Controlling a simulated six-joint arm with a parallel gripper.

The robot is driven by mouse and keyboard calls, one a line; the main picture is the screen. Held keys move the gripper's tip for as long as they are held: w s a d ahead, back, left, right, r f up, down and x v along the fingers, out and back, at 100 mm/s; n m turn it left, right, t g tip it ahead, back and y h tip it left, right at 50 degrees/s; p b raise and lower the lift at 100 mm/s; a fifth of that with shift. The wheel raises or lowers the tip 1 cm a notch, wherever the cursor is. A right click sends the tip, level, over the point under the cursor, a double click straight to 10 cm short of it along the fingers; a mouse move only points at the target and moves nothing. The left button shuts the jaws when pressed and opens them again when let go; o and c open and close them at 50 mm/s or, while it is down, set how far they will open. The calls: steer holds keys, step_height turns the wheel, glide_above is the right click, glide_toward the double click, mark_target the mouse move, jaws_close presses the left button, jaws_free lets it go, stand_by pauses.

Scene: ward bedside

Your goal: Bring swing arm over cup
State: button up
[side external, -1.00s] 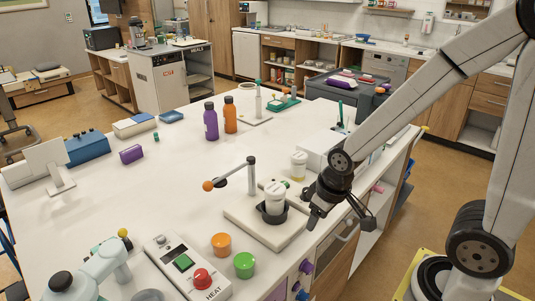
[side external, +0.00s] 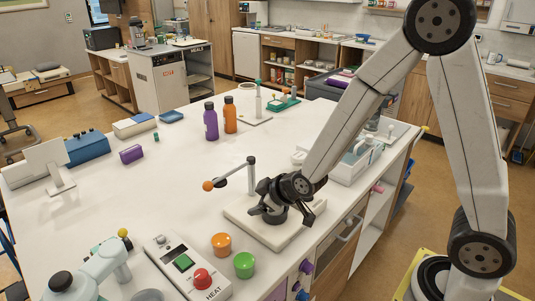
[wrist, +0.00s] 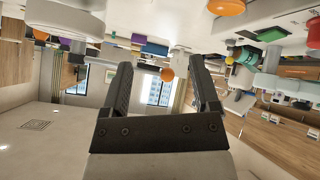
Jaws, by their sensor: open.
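The swing arm is a grey bar (side external: 233,173) on a post at the board's far edge, with an orange ball (side external: 208,186) at its free end, pointing left. The ball also appears between my fingers in the wrist view (wrist: 167,74), apart from them. My gripper (side external: 263,187) is low over the pale board (side external: 240,217), right of the ball; its fingers (wrist: 160,66) are open and nothing is held. The white cup is hidden behind my gripper in the side view. Whether my gripper touches the cup or bar cannot be told.
An orange knob (side external: 221,244) and a green knob (side external: 244,265) stand in front of the board. A control box with a red button (side external: 202,279) is at front left. Purple (side external: 211,122) and orange (side external: 230,116) bottles stand behind. The table's middle left is clear.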

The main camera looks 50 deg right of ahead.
mark_target(211, 188)
steer(key=shift+w+a+f+n+t+y, duration=0.15)
steer(key=shift+w+a+n+t, duration=0.6)
steer(key=shift+w+n+t, duration=0.55)
steer(key=shift+w+a+r+n+t+y, duration=0.1)
steer(key=shift+w+a+n+t, duration=0.8)
steer(key=shift+w+t, duration=0.55)
steer(key=shift+w+a+f+n+t+y, duration=0.15)
steer(key=shift+w+a+n+t, duration=0.5)
steer(key=shift+w+n+t, duration=0.75)
steer(key=shift+s+r, duration=0.1)
steer(key=shift+s, duration=0.05)
steer(key=w, duration=0.7)
steer(key=shift+w+a, duration=0.25)
steer(key=shift+w, duration=0.15)
steer(key=shift+c, duration=0.2)
jaws_close()
